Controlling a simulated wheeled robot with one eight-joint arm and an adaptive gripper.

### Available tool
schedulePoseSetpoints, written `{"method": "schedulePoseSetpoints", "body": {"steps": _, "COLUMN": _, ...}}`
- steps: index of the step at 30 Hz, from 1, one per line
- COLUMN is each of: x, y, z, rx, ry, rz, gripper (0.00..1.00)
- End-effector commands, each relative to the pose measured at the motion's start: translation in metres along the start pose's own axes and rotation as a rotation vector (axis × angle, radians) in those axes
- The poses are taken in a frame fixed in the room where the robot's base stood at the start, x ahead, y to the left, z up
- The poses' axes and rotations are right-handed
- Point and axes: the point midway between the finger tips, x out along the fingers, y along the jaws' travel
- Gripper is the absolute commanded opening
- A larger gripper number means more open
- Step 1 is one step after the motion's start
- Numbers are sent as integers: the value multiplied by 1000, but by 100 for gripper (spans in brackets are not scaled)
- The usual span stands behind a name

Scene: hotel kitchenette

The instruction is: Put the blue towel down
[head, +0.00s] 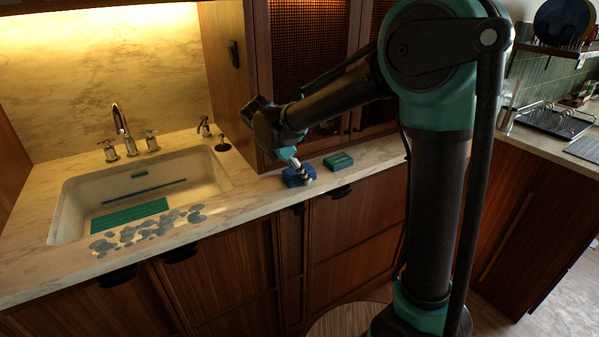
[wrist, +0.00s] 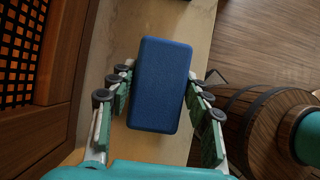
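The blue towel (head: 292,178) is a small folded block at the front edge of the marble counter, below the end of my arm. It also shows in the wrist view (wrist: 160,85), lengthwise between my fingers. My gripper (wrist: 159,72) has a finger along each long side of it, and the fingertips appear to press on its sides. In the head view my gripper (head: 302,168) reaches down to the towel. I cannot tell whether the towel's underside touches the counter.
A teal folded block (head: 338,161) lies on the counter just right of the towel. The sink (head: 75,205) is at the left, with a faucet (head: 121,128) behind it. A wooden cabinet (head: 235,75) stands behind my gripper. A round wooden barrel-like thing (wrist: 262,125) stands beside the counter.

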Motion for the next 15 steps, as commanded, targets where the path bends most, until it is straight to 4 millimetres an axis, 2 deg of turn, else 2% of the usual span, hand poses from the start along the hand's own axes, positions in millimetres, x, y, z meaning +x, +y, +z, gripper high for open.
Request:
{"method": "schedulePoseSetpoints", "body": {"steps": 1, "x": 0, "y": 0, "z": 0, "rx": 0, "ry": 1, "rz": 0, "gripper": 55}}
{"method": "schedulePoseSetpoints", "body": {"steps": 5, "x": 0, "y": 0, "z": 0, "rx": 0, "ry": 1, "rz": 0, "gripper": 70}}
{"method": "schedulePoseSetpoints", "body": {"steps": 15, "x": -2, "y": 0, "z": 1, "rx": 0, "ry": 1, "rz": 0, "gripper": 70}}
